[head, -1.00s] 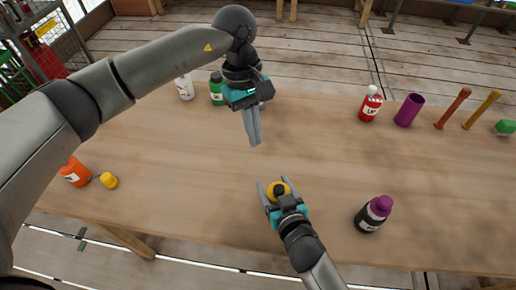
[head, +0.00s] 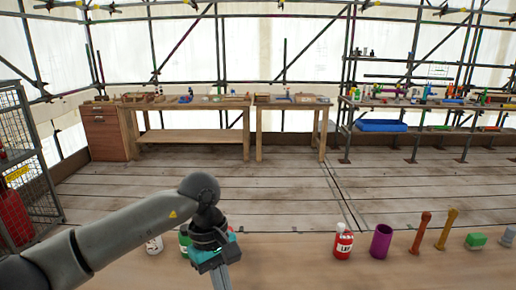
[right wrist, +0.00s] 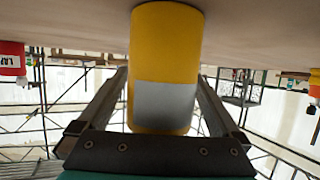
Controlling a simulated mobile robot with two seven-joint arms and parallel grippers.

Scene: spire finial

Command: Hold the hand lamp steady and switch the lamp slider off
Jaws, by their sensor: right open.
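A yellow cylinder (right wrist: 165,55) with a grey patch fills the middle of the right wrist view; I cannot tell for sure that it is the hand lamp, and no slider shows on it. My right gripper (right wrist: 163,85) is open, with one finger on each side of the cylinder. I cannot tell whether the fingers touch it. My left gripper (head: 221,278) is at the bottom of the head view, with its fingers together and empty, partly cut off by the picture edge.
White (head: 154,245) and green (head: 184,240) bottles stand beside my left arm. Workbenches (head: 190,134) line the back.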

